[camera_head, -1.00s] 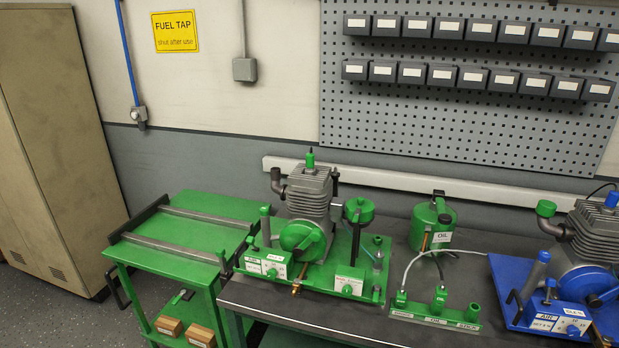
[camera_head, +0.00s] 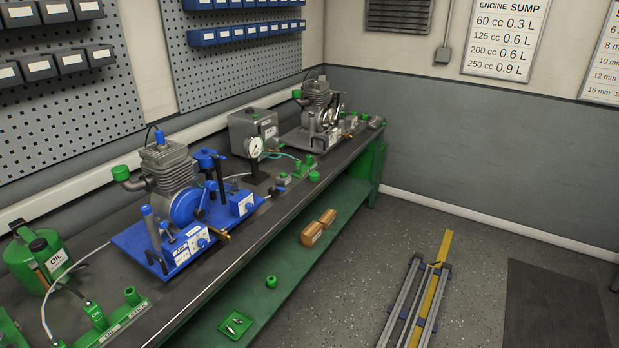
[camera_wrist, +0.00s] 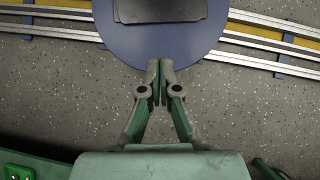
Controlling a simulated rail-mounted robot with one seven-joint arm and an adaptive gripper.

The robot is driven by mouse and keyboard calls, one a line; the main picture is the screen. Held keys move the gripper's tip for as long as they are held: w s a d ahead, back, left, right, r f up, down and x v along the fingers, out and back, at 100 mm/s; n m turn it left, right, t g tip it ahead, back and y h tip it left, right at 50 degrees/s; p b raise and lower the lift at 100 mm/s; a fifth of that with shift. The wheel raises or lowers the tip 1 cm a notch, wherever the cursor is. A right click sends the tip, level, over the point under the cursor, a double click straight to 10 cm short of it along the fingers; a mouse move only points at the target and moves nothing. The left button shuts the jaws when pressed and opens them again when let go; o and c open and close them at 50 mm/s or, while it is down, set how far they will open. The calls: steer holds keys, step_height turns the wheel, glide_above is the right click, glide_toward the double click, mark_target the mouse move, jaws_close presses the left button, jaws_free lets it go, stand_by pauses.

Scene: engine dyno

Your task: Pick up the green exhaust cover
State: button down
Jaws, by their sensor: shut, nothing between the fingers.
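A green cap (camera_head: 121,173), which looks like the exhaust cover, sits on the end of the grey elbow pipe at the left of the blue-based engine (camera_head: 168,178). That engine stands on the dark bench. My gripper (camera_wrist: 160,72) shows only in the wrist view. Its fingertips are together with nothing between them, above the speckled floor and away from the bench top. The cap does not show in the wrist view.
The bench (camera_head: 215,262) also carries a green oil can (camera_head: 30,262), a gauge box (camera_head: 254,133) and a grey engine (camera_head: 317,108). Its lower shelf (camera_head: 290,262) holds a green ring (camera_head: 271,282), tray and boxes. A floor rail (camera_head: 436,275) lies right; nearby floor is open.

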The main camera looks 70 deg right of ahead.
stand_by(0.4)
steer(key=shift+c, duration=1.4)
jaws_free()
